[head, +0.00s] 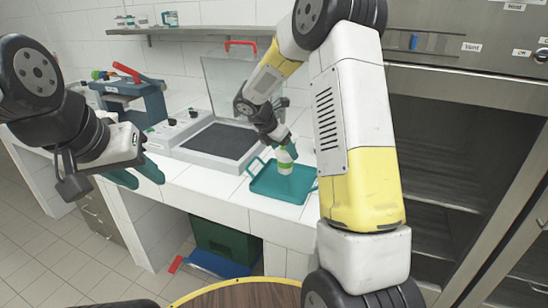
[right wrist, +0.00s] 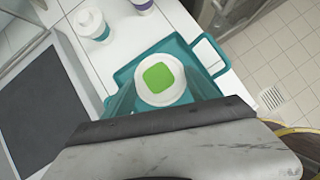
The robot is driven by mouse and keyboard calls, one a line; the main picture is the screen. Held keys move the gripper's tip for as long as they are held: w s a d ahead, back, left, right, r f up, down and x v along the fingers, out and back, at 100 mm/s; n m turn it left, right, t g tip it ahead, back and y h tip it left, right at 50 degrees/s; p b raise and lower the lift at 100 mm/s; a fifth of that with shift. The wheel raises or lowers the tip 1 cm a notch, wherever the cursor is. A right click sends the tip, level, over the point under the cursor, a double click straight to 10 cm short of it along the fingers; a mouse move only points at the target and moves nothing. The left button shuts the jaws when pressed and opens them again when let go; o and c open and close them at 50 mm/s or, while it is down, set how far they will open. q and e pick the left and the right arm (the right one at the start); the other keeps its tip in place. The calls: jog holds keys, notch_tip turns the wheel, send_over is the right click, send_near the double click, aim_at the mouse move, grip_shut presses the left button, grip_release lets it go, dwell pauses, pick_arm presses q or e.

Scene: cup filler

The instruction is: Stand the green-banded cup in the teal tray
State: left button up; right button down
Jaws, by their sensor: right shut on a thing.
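The green-banded cup (head: 285,168) is white with a green band and looks upright. My right gripper (head: 284,150) is shut on it from above, over the back part of the teal tray (head: 268,193). In the right wrist view the cup (right wrist: 160,97) shows from above, with a green square on its white top, between my teal fingers. The tray (right wrist: 124,76) lies around and below it. I cannot tell whether the cup's base touches the tray floor. My left gripper (head: 137,176) is open and empty, in the air left of the counter.
A machine with a dark flat plate (head: 217,143) is left of the tray. A shelf (head: 190,31) hangs behind. The tray's front part is clear.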

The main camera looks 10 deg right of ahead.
aim_at(283, 161)
jog(key=shift+f, duration=2.3)
jog(key=shift+c, duration=1.2)
grip_release()
